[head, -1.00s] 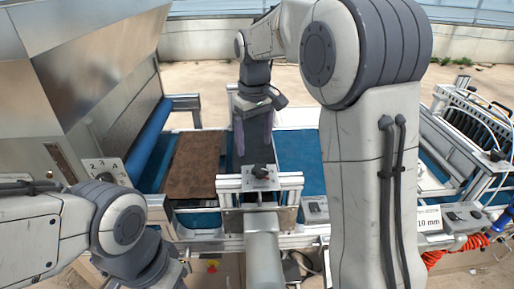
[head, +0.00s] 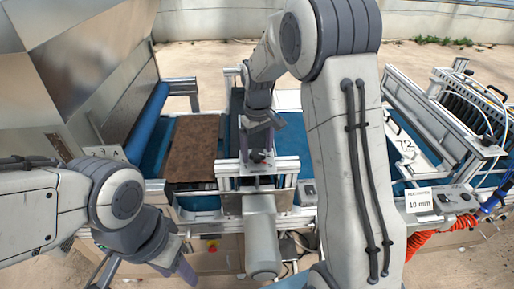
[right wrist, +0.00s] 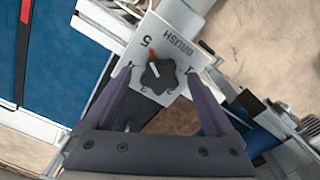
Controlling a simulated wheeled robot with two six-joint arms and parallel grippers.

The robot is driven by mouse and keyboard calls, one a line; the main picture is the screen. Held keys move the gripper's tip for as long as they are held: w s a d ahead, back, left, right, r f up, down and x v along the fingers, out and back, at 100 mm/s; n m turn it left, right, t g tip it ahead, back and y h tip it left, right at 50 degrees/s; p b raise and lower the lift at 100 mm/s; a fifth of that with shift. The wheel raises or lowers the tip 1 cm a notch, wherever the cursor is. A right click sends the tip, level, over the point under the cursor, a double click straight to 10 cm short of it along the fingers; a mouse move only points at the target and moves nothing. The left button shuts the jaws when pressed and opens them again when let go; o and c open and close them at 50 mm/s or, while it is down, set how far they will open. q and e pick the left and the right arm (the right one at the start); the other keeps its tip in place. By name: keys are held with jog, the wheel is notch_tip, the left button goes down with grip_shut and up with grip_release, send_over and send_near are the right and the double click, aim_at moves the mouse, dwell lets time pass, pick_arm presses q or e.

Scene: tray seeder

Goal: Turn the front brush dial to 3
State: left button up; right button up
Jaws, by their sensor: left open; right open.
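The front brush dial is a black star-shaped knob (right wrist: 158,75) on a white plate (right wrist: 181,48) lettered BRUSH, with numbers around it. In the right wrist view a red mark shows at the knob's edge, near the 5. In the head view the dial (head: 257,157) sits on the metal crossbar over the conveyor. My right gripper (right wrist: 158,82) is open, with one purple finger on each side of the knob; I cannot tell whether they touch it. My left gripper (head: 146,270) is open, low at the lower left, far from the dial.
A brown soil-filled tray (head: 193,148) lies on the blue conveyor left of the crossbar. A metal hopper (head: 85,70) stands at the left. A white 10 mm sign (head: 419,200) and a framed seeder unit (head: 470,110) are at the right.

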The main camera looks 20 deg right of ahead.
jog(key=shift+c, duration=0.3)
jog(key=c, duration=1.3)
jog(key=shift+n, duration=0.4)
jog(key=n, duration=0.4)
jog(key=shift+r+n+p, duration=0.1)
jog(key=shift+n+p, duration=0.2)
jog(key=shift+p, duration=0.1)
jog(key=n, duration=0.6)
jog(key=shift+w+p, duration=0.1)
jog(key=shift+p, duration=0.2)
jog(key=n, duration=0.6)
jog(key=shift+n, duration=0.3)
jog(key=n, duration=0.5)
jog(key=shift+n+p, duration=0.3)
jog(key=shift+p, duration=0.1)
